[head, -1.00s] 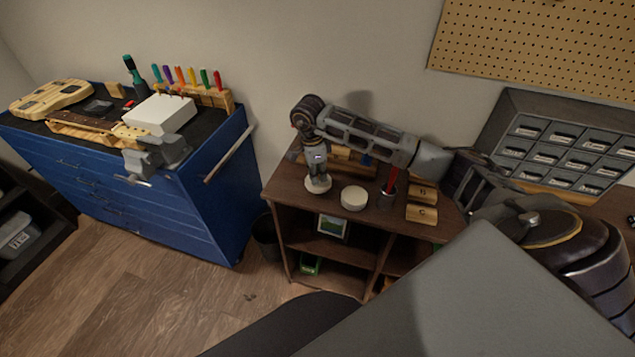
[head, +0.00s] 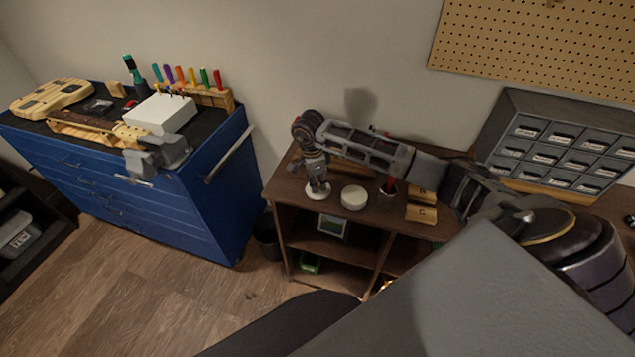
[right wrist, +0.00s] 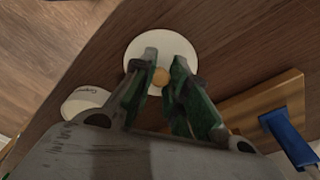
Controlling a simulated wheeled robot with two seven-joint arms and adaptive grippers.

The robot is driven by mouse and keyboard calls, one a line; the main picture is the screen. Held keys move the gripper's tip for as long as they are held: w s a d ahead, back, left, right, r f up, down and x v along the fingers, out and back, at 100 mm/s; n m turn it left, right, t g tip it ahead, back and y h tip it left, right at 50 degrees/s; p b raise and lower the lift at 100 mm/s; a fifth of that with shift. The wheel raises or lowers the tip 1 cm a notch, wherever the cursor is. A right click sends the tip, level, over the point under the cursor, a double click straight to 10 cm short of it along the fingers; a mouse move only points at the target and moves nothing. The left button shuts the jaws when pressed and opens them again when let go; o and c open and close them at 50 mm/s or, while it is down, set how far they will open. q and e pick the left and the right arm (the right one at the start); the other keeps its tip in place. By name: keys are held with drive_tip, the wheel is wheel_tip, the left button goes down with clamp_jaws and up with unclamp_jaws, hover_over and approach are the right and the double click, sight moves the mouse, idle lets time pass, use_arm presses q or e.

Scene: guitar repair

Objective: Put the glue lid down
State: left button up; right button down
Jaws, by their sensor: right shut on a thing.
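The glue lid (head: 317,193) is a flat white disc at the left end of the wooden shelf unit's top. In the right wrist view the lid (right wrist: 160,45) shows its small tan knob between the fingers. My right gripper (head: 317,183) points down and is shut on the lid's knob; it also shows in the right wrist view (right wrist: 161,72). The lid is at or just above the wood; I cannot tell if it touches. The round white glue pot (head: 353,197) stands right of the lid, apart from it. It also shows in the right wrist view (right wrist: 84,102). My left gripper is not in view.
The wooden shelf unit (head: 330,221) also carries a dark cup (head: 387,196) with a red tool and wooden blocks (head: 421,214) to the right. A wooden rack with a blue-handled tool (right wrist: 288,137) lies behind the lid. A blue tool cabinet (head: 205,190) stands left.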

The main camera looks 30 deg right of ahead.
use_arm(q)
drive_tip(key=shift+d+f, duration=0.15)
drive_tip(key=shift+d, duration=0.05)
use_arm(e)
drive_tip(key=shift+f, duration=0.15)
drive_tip(key=c, duration=1.4)
unclamp_jaws()
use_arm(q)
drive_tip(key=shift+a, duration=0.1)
use_arm(e)
drive_tip(key=shift+r, duration=0.2)
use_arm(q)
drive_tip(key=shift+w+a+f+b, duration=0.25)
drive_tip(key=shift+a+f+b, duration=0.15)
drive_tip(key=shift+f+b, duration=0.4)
use_arm(e)
drive_tip(key=shift+w+a+r, duration=0.1)
drive_tip(key=shift+a+r, duration=0.1)
drive_tip(key=shift+r, duration=1.8)
drive_tip(key=shift+w+a+r, duration=0.1)
drive_tip(key=shift+a+r, duration=0.1)
drive_tip(key=shift+r, duration=1.75)
drive_tip(key=shift+a+r, duration=0.2)
drive_tip(key=shift+r, duration=1.8)
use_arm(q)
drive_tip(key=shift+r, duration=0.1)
